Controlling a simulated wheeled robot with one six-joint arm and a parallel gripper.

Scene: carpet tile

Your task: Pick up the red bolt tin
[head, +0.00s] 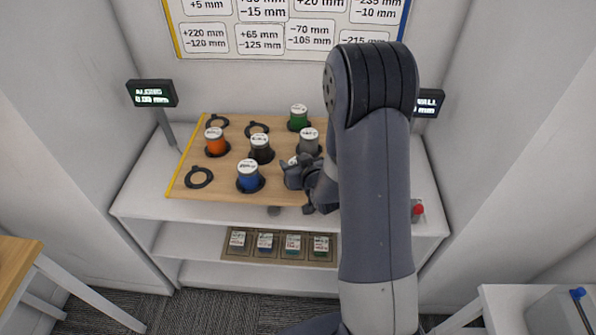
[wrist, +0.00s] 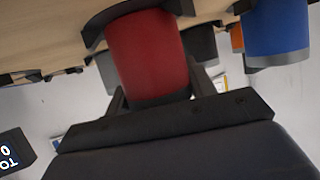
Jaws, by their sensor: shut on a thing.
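The red bolt tin (wrist: 147,55) fills the upper middle of the wrist view, between the fingers of my gripper (wrist: 157,88). The gripper is shut on its sides. The tin's end in that view meets a black ring at the wooden board; I cannot tell whether it is clear of the ring. In the head view my gripper (head: 303,178) is at the board's front right, and my arm and gripper hide nearly all of the tin; only a bit of pale lid shows.
The wooden board (head: 232,187) carries blue (head: 248,175), black (head: 261,149), orange (head: 216,142), grey (head: 309,141) and green (head: 298,118) tins, close around my gripper. Empty black rings (head: 199,177) lie at the left and back. A red button (head: 418,209) is at right. A lower shelf holds a tray (head: 279,259).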

